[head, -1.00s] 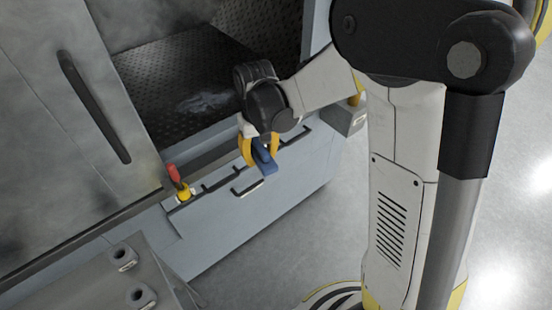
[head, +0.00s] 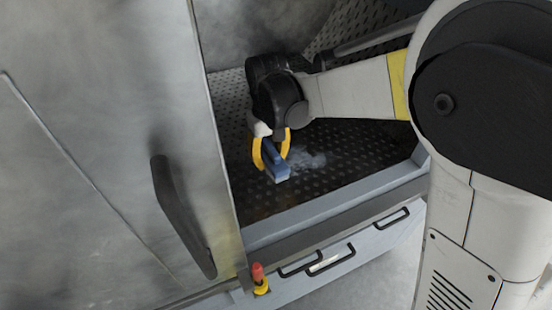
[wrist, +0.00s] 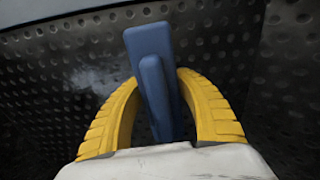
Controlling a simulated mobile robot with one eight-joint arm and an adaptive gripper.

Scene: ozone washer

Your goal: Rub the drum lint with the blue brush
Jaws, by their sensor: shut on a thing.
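The blue brush (head: 277,166) is held in my gripper (head: 271,152), whose yellow fingers are shut on it. In the head view the brush hangs over the perforated dark drum floor (head: 345,150), inside the washer opening. A pale, whitish lint patch (head: 308,160) lies on that floor just right of the brush. In the wrist view the brush (wrist: 150,62) points away between the yellow fingers, and the whitish patch (wrist: 88,76) shows to its left. I cannot tell whether the brush touches the floor.
A grey door with a dark handle (head: 182,215) stands at the left of the opening. A grey front sill (head: 340,205) edges the drum. Below are drawers with dark handles (head: 331,260) and a red and yellow knob (head: 260,278).

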